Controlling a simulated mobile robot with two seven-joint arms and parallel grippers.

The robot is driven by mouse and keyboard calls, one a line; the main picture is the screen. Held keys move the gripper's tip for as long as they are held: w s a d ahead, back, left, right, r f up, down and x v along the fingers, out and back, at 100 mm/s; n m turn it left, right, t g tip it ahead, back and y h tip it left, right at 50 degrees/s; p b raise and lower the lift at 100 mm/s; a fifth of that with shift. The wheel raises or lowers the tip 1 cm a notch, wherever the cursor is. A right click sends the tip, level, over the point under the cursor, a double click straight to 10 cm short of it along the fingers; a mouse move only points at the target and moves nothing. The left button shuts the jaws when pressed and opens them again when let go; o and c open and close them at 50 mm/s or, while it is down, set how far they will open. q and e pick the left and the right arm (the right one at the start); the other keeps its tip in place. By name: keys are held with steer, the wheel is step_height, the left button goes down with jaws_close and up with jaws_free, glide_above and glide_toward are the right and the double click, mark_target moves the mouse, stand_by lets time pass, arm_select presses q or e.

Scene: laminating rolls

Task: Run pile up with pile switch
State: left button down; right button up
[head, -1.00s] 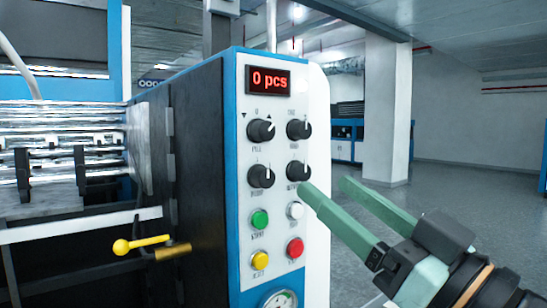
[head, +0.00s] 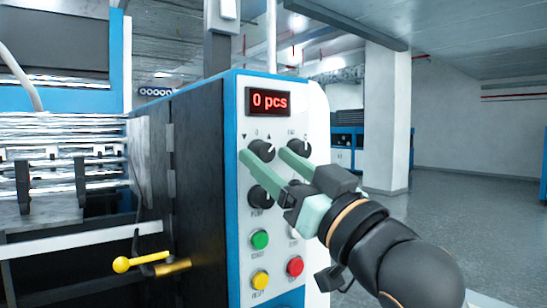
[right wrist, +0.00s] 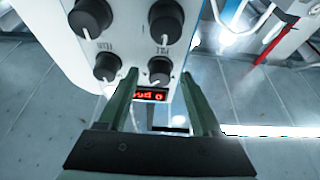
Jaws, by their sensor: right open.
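The pile switch (head: 262,149) is the black knob at the upper left of the white control panel, under a down arrow, a 0 and an up arrow. My right gripper (head: 263,154) is open in front of it, one finger on each side of the knob. In the right wrist view the same knob (right wrist: 159,69) shows between the two fingertips (right wrist: 159,74). I cannot tell whether the fingers touch it. The red display (head: 269,101) above reads 0 pcs. The pile itself cannot be made out. My left gripper is out of view.
Another knob (head: 299,148) sits right of the pile switch, close to my right finger. A lower knob (head: 258,196) and green (head: 260,239), yellow (head: 260,280) and red (head: 295,266) buttons are below. A yellow-handled lever (head: 140,261) sticks out at left. Floor at right is clear.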

steer(key=shift+w+a, duration=0.1)
steer(key=shift+c, duration=0.2)
jaws_close()
stand_by(0.4)
